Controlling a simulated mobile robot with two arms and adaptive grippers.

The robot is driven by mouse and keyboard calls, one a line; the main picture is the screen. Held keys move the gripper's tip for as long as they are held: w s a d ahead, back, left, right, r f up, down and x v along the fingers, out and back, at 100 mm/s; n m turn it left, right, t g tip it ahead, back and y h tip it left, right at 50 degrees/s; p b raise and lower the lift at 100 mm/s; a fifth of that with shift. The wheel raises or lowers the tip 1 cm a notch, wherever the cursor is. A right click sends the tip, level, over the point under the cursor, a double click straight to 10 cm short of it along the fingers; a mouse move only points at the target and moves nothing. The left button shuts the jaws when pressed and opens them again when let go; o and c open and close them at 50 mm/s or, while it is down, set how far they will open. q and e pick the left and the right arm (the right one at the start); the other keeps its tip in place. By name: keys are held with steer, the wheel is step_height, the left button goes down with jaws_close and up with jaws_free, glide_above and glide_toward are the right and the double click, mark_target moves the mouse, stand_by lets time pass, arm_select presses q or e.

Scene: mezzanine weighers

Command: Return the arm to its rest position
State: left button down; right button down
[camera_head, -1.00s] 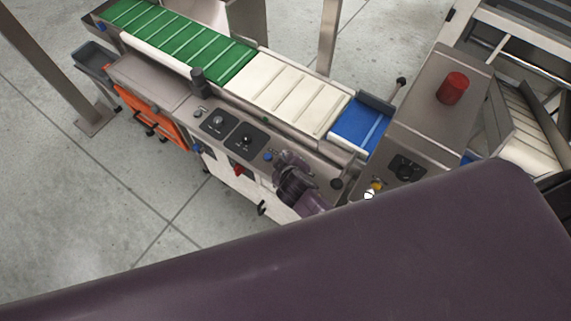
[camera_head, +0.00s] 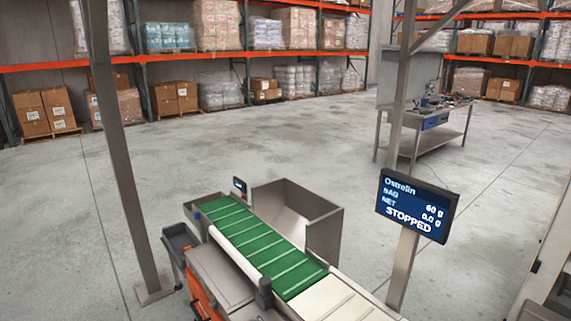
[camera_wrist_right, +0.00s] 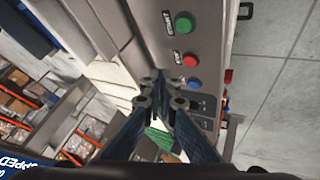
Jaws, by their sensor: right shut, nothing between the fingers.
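My right gripper (camera_wrist_right: 163,92) shows in the right wrist view, its two dark fingers meeting with nothing between them. It is beside a grey metal panel (camera_wrist_right: 214,30) with a green button (camera_wrist_right: 184,25), a red button (camera_wrist_right: 191,61) and a blue button (camera_wrist_right: 194,83). I cannot tell whether the fingers touch the panel. Neither arm shows in the head view, and my left gripper is in no view.
The green-and-white conveyor (camera_head: 262,248) runs along the bottom of the head view, with a metal bin (camera_head: 322,225) beside it. A post-mounted display (camera_head: 416,207) reads STOPPED. Metal posts (camera_head: 118,150) stand nearby. Open concrete floor (camera_head: 230,140) extends to the pallet racks.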

steer(key=s+d+r+m+g+y, duration=0.1)
steer(key=s+r+g, duration=0.1)
steer(key=s+r, duration=0.55)
steer(key=s+d+r+m+g+y, duration=0.15)
steer(key=s+r, duration=0.25)
steer(key=s, duration=0.7)
step_height(320, 180, down, 33)
steer(key=s+g+b, duration=0.2)
steer(key=b, duration=0.3)
steer(key=s+d+f+g+b, duration=0.1)
steer(key=s+f+b, duration=0.3)
steer(key=s+f, duration=1.2)
step_height(320, 180, down, 3)
steer(key=shift+s+d+r, duration=0.15)
steer(key=shift+s+d, duration=0.2)
steer(key=shift+d, duration=0.55)
steer(key=shift+h, duration=0.25)
